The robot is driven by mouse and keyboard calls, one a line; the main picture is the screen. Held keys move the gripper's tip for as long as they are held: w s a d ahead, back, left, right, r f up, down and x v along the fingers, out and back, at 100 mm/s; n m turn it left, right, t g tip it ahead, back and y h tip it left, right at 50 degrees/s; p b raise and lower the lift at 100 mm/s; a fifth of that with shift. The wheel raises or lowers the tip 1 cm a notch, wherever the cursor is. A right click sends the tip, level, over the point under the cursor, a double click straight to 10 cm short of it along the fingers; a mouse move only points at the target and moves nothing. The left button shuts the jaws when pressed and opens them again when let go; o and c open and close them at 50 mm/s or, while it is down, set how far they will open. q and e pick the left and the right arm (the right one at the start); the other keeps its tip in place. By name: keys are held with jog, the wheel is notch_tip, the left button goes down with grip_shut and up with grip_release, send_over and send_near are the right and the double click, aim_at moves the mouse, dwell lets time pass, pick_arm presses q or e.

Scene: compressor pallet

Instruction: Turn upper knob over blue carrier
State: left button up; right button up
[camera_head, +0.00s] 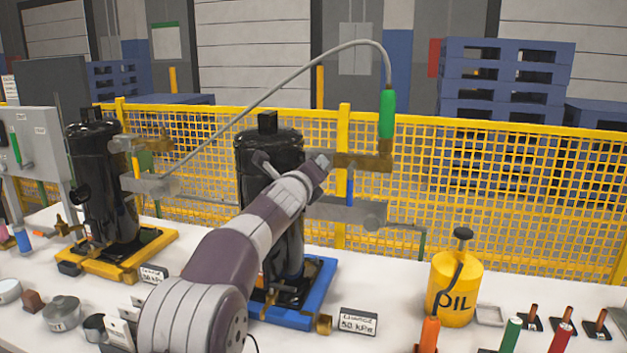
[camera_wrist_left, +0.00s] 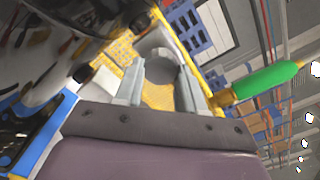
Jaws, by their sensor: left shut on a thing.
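The black compressor (camera_head: 262,145) stands upright on the blue carrier (camera_head: 318,280). A brass fitting (camera_head: 368,161) sticks out to the right near its top, with a green-sleeved hose end (camera_head: 387,115) on it. My left gripper (camera_head: 318,162) is at the upper fitting, in front of the compressor's upper right side. In the left wrist view its two fingers (camera_wrist_left: 160,92) stand either side of a round grey knob (camera_wrist_left: 160,68) and are shut on it. In the head view my arm mostly hides the knob. The blue carrier shows at the lower left of the wrist view (camera_wrist_left: 38,135).
A second black compressor (camera_head: 105,185) stands on a yellow carrier (camera_head: 120,262) to the left. A yellow oil can (camera_head: 455,290) and several coloured-handled tools stand at the right. A grey hose (camera_head: 290,80) arches overhead. Yellow mesh fencing (camera_head: 480,190) runs behind the white table.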

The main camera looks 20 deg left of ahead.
pick_arm(q)
jog(key=shift+a+m+b, duration=0.2)
jog(key=shift+m+b, duration=1.35)
jog(key=shift+m, duration=6.15)
jog(key=o, duration=1.1)
jog(key=shift+c, duration=0.2)
